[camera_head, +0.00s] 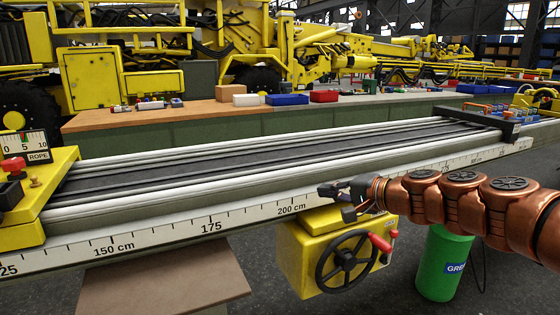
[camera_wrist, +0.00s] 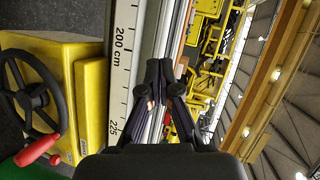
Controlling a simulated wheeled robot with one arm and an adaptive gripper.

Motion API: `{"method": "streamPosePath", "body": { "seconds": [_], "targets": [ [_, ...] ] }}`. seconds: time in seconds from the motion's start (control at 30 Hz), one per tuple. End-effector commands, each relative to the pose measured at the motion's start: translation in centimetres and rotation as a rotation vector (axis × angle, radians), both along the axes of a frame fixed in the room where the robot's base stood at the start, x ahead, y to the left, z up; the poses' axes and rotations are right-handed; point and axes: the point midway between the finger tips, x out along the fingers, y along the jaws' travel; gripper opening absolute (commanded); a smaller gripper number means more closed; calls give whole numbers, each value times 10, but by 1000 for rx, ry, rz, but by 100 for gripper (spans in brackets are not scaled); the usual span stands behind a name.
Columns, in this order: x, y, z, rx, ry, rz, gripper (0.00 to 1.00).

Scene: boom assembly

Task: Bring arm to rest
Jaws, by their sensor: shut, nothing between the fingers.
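My gripper (camera_head: 338,190) is at the end of my copper-coloured arm, which reaches in from the right in the head view. It is in front of the long rail (camera_head: 250,196) with the centimetre scale, near the 200 cm mark, and above the yellow box with a handwheel. In the wrist view my gripper (camera_wrist: 160,68) shows its dark fingers together, with nothing between them. The rail's scale (camera_wrist: 123,60) runs along beside the fingers there. I cannot tell the exact gap between gripper and rail.
The yellow box (camera_head: 305,262) with its black handwheel (camera_head: 346,259) and red handle stands below my gripper. A green canister (camera_head: 443,270) is below my arm. A yellow unit (camera_head: 50,185) with a dial sits at the rail's left end. A bench (camera_head: 200,118) with bins stands behind.

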Motion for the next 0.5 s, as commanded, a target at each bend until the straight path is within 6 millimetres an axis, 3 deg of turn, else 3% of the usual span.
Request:
{"method": "streamPosePath", "body": {
  "seconds": [0.03,0.2,0.33,0.5],
  "targets": [
    [-20,18,21,-55,4,58,0],
    [-85,60,34,-238,35,231,0],
    [-135,74,35,-380,81,347,0],
    [-200,72,31,-569,169,471,0]
  ]
}}
